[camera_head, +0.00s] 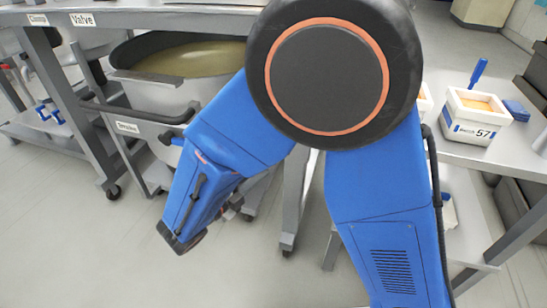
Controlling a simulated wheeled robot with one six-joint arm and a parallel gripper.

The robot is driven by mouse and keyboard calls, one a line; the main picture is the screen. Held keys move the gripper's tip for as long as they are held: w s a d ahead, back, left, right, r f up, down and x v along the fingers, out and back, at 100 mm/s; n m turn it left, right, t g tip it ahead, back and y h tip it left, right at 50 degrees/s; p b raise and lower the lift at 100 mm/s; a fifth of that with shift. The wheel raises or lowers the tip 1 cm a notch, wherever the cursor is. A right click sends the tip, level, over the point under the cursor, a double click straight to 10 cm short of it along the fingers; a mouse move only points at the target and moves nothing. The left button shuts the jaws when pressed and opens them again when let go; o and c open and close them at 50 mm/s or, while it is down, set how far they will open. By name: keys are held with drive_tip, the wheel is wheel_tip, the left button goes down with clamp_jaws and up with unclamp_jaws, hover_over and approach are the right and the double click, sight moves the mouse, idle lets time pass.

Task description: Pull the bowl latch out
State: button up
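A large steel bowl (150,92) with a yellowish-brown filling sits in a wheeled frame under the grey bench at the left. A dark curved bar (135,113) runs along the front of the frame, above a label reading "Brake" (127,127). My gripper (233,207) shows only in part as a small dark shape behind my wrist, low and to the right of the bowl. Its fingers are not clear, and I see nothing held.
Labels "Clamp" (38,20) and "Valve" (82,20) mark the bench edge. A white tub (468,130) with orange contents stands on the right table (510,158). Table legs and castors stand near my arm. The floor (90,240) at front left is clear.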

drive_tip(key=shift+x, duration=3.05)
clamp_jaws()
